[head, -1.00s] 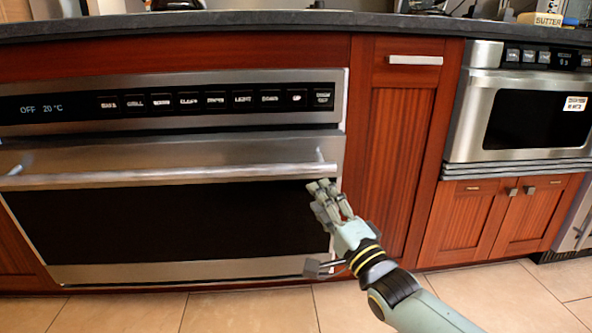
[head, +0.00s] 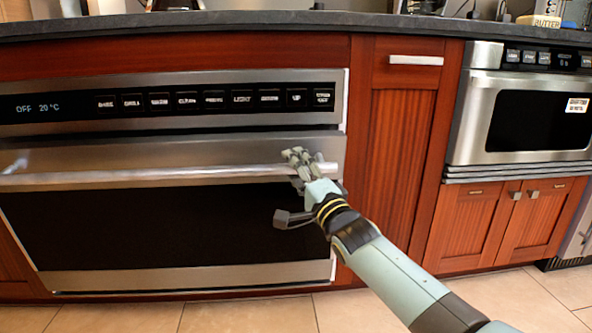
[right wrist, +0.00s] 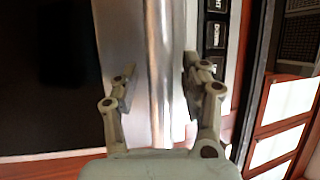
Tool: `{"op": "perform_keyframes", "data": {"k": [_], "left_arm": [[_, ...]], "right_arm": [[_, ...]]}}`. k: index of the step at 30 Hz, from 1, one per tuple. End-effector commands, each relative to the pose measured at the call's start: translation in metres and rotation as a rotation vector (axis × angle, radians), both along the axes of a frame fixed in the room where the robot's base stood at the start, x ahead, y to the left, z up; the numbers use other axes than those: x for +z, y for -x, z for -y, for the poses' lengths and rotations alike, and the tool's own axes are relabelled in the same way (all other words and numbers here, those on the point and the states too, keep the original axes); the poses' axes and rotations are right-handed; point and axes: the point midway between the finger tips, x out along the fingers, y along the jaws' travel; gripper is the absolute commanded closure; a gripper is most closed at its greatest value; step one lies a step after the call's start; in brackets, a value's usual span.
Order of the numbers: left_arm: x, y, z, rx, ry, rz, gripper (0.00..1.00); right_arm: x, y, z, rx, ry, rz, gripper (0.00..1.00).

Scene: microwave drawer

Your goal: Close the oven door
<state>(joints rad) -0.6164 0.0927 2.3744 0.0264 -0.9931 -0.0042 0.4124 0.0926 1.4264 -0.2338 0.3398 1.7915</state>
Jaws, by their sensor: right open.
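The oven door (head: 180,225) has a dark glass pane, a steel frame and a long steel bar handle (head: 150,176). It stands upright under the control panel, nearly flush; I cannot tell whether it is fully shut. My right gripper (head: 300,157) is open at the right end of the handle, its fingers reaching over the bar. In the right wrist view, the bar (right wrist: 158,70) runs between the two spread fingers of the right gripper (right wrist: 157,78), with gaps on both sides. My left gripper is not in view.
The control panel (head: 215,102) reads OFF and 20 °C. A grey countertop (head: 250,20) runs above. Red wooden cabinets (head: 400,150) and a microwave drawer (head: 525,110) stand to the right. The tiled floor (head: 250,315) in front is clear where visible.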

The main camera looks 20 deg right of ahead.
Motion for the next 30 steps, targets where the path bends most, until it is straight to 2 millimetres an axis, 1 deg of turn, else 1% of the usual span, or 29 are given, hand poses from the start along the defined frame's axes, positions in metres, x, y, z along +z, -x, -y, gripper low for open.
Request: {"op": "perform_keyframes", "data": {"k": [1, 9, 11, 22, 23, 30], "left_arm": [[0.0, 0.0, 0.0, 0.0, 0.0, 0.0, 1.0], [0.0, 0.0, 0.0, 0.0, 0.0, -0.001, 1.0], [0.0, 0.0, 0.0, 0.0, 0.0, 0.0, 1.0], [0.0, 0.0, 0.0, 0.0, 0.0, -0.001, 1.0], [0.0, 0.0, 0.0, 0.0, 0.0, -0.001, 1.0], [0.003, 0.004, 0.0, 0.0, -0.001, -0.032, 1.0]], "right_arm": [[0.0, 0.0, 0.0, 0.0, 0.0, 0.0, 0.58], [0.0, 0.0, 0.0, 0.0, 0.0, 0.0, 0.93], [0.0, 0.0, 0.0, 0.0, 0.001, 0.0, 1.0], [-0.001, -0.001, 0.001, -0.001, 0.002, -0.002, 1.0], [0.0, -0.003, 0.001, -0.001, 0.002, -0.002, 1.0], [0.01, -0.041, 0.013, -0.001, 0.004, -0.003, 1.0]]}}
